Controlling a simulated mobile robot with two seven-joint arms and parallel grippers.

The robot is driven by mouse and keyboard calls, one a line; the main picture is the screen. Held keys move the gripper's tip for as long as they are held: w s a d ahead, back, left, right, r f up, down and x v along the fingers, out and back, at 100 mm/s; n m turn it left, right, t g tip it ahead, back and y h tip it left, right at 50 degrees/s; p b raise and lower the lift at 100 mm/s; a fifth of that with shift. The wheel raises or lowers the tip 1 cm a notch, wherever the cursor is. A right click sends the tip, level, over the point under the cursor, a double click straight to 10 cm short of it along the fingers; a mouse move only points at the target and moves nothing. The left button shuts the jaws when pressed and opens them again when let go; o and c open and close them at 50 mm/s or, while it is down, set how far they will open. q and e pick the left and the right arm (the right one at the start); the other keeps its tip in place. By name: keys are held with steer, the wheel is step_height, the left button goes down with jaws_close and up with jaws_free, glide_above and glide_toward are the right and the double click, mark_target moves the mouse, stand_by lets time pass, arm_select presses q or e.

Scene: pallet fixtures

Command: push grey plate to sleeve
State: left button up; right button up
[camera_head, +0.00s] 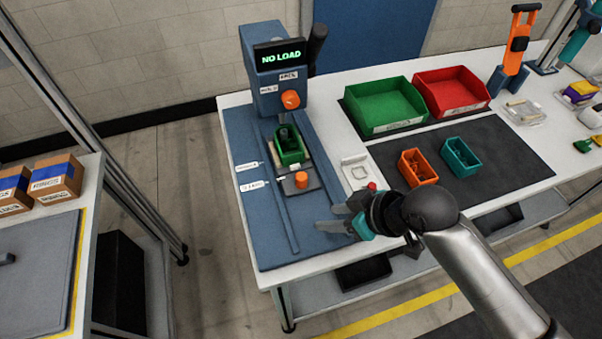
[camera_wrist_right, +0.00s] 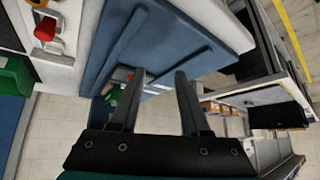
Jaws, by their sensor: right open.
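The grey plate (camera_head: 312,184) lies on the blue bed (camera_head: 258,222) of a press, in front of the press head. An orange knob (camera_head: 301,180) stands on its near part. A green block (camera_head: 289,146) with a dark insert sits behind the knob, under the head. I cannot tell for certain which part is the sleeve. My right gripper (camera_head: 326,217) is open and empty at the bed's near right, apart from the plate and knob. Its fingers (camera_wrist_right: 159,78) show spread in the right wrist view, with nothing between them. My left gripper is not in view.
The press display (camera_head: 280,55) reads "NO LOAD". Right of the bed are a white fixture (camera_head: 357,172), an orange bin (camera_head: 416,167) and a teal bin (camera_head: 461,157). Larger green (camera_head: 384,107) and red (camera_head: 451,92) bins stand behind. The bed's near left is clear.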

steer(key=w+r+n+y, duration=0.1)
steer(key=w+r+n, duration=0.1)
steer(key=w+r, duration=0.1)
steer(key=n+y, duration=0.1)
glide_toward(302, 176)
steer(key=shift+g, duration=0.3)
steer(key=x, duration=1)
steer(key=shift+w+a, duration=0.1)
steer(key=shift+w, duration=0.15)
jaws_close()
stand_by(1.1)
